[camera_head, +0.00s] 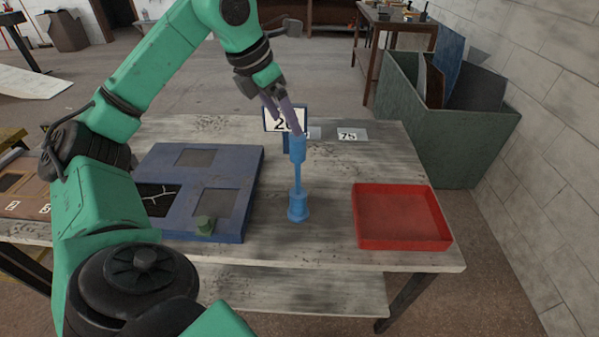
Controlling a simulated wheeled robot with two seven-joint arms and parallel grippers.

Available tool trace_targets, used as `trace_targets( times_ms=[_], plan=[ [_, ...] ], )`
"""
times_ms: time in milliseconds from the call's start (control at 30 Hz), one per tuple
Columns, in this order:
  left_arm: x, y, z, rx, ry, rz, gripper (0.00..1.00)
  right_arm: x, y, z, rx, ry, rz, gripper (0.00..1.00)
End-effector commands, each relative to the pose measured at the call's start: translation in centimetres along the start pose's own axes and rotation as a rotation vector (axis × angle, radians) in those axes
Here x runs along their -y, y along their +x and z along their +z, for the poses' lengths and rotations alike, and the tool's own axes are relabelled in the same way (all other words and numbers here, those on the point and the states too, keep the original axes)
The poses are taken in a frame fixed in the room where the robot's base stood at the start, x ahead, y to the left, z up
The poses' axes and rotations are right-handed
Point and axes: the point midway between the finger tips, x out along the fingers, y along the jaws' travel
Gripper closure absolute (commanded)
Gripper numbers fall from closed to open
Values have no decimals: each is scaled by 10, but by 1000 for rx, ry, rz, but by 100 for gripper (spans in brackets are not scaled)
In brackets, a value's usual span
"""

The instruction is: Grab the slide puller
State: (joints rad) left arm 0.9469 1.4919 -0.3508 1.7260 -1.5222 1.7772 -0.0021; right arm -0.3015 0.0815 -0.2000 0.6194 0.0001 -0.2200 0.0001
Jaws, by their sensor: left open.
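The blue slide puller (297,177) stands upright on the bench, near its middle. It has a wide base, a thin shaft and a thicker upper body. My left gripper (283,116) is open and points downward at the top of the puller, just above and slightly behind it. A white sign with a number (276,113) is partly hidden behind the gripper fingers. I cannot tell whether the fingers touch the puller. My right gripper is not in view.
A red tray (402,238) lies empty on the right of the bench (330,235). A green bin (440,130) stands behind.

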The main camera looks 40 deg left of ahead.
Motion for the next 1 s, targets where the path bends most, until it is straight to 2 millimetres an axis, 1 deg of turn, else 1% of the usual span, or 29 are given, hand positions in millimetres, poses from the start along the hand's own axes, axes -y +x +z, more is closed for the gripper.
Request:
trace_targets(
  times_ms=[33,100,267,433,533,700,733,767,800,867,900,933,1000],
  plan=[
    [0,16,-2,-5,0,0,18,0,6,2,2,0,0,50],
    [0,28,-1,-3,0,-1,18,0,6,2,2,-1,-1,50],
    [1,47,0,-2,1,-1,18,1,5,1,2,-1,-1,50],
    [2,79,2,-3,2,-3,18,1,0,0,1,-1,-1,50],
    [1,88,2,0,2,-3,18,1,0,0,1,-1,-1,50],
    [1,89,2,2,2,-3,18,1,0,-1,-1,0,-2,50],
    [1,89,2,2,2,-3,26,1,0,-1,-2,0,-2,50],
    [1,89,2,2,2,-3,37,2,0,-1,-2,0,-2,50],
    [2,89,2,2,2,-3,52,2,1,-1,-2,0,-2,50],
    [2,89,2,2,2,-3,75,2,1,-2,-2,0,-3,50],
    [2,89,2,2,2,-3,91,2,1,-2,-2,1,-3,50],
    [2,89,2,2,2,-3,100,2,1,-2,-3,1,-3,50],
    [2,88,2,2,2,-3,100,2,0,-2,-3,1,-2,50]
  ],
)
